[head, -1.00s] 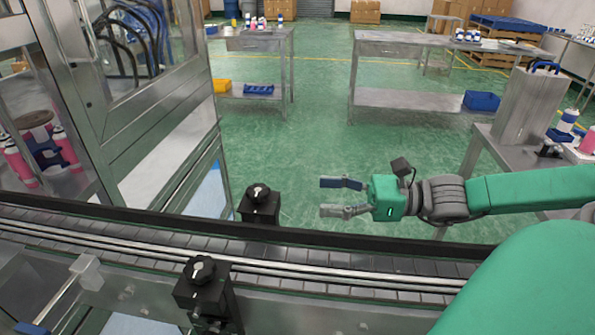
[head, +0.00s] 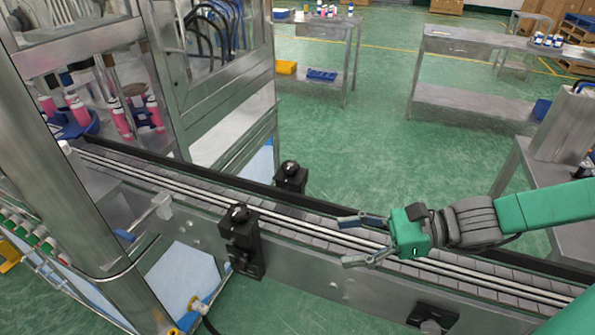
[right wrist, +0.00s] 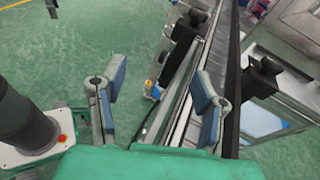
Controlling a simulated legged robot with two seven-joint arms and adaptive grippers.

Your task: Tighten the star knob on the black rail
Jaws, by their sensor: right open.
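Two black blocks with dark knobs flank the conveyor. In the head view, the far knob (head: 290,167) tops its block at the far black rail (head: 335,207); the near knob (head: 239,213) tops a block on the conveyor's near side. I cannot tell which is the task's star knob. My right gripper (head: 352,242) is open and empty. It appears over the belt, right of both knobs, fingers pointing left. In the right wrist view, the near knob (right wrist: 197,18) and far knob (right wrist: 268,65) are apart from the open fingers (right wrist: 158,98). My left gripper is out of view.
The conveyor belt (head: 420,270) runs from the machine at left to the lower right. A metal post (head: 70,170) stands at front left. A black bracket (head: 433,316) is on the conveyor's near side. Green floor (head: 360,150) is clear beyond.

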